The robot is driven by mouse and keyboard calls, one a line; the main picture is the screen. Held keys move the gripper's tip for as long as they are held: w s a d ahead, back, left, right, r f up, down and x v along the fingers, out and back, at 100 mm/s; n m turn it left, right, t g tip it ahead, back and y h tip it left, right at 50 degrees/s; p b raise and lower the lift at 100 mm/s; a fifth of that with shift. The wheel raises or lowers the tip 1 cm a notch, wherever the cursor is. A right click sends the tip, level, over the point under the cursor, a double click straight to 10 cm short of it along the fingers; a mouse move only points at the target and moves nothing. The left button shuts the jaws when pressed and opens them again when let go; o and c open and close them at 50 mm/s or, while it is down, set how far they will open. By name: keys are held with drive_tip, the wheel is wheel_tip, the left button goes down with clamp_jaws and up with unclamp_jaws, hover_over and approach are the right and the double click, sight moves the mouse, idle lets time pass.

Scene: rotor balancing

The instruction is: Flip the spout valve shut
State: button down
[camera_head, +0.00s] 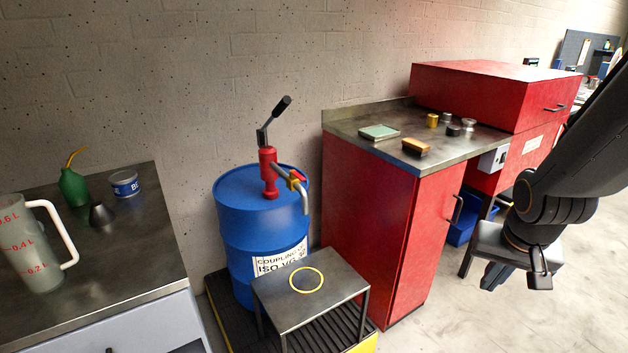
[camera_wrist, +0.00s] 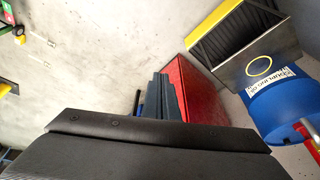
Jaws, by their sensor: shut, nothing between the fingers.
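The blue drum (camera_head: 245,225) stands by the wall with a red hand pump (camera_head: 268,170) on top. The pump's grey spout (camera_head: 304,200) bends downward on its right. The spout valve (camera_head: 296,180) has a brass body and a small red lever; I cannot tell whether it is open or shut. In the wrist view the drum (camera_wrist: 280,112) and part of the red pump (camera_wrist: 308,132) show at the right edge.
A low metal stand (camera_head: 310,310) with a yellow ring (camera_head: 306,280) on it is below the spout. The red cabinet (camera_head: 385,225) stands between drum and gripper. A left bench (camera_head: 110,275) holds a jug (camera_head: 28,245). A grey stool (camera_head: 490,240) is behind my arm.

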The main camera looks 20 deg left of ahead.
drive_tip(key=w+a+r+m+t+y+b, duration=0.1)
drive_tip(key=w+a+t+y, duration=0.2)
drive_tip(key=w+a, duration=0.55)
drive_tip(key=w+a+m+t+y, duration=0.1)
drive_tip(key=w+a+t+y, duration=0.3)
drive_tip(key=w, duration=0.8)
drive_tip(key=a+r+m+g+y, duration=0.1)
drive_tip(key=a+r+g+y, duration=0.2)
drive_tip(key=a+y, duration=0.6)
drive_tip(key=a+b, duration=0.1)
drive_tip(key=a, duration=0.9)
drive_tip(key=shift+s+m+y, duration=0.15)
drive_tip(key=shift+m+y, duration=0.15)
drive_tip(key=shift+m, duration=0.1)
drive_tip(key=w+a+p, duration=0.1)
drive_tip(key=a+p, duration=0.2)
drive_tip(key=a, duration=0.8)
drive_tip(key=shift+w+a, duration=0.2)
drive_tip(key=shift+w, duration=0.05)
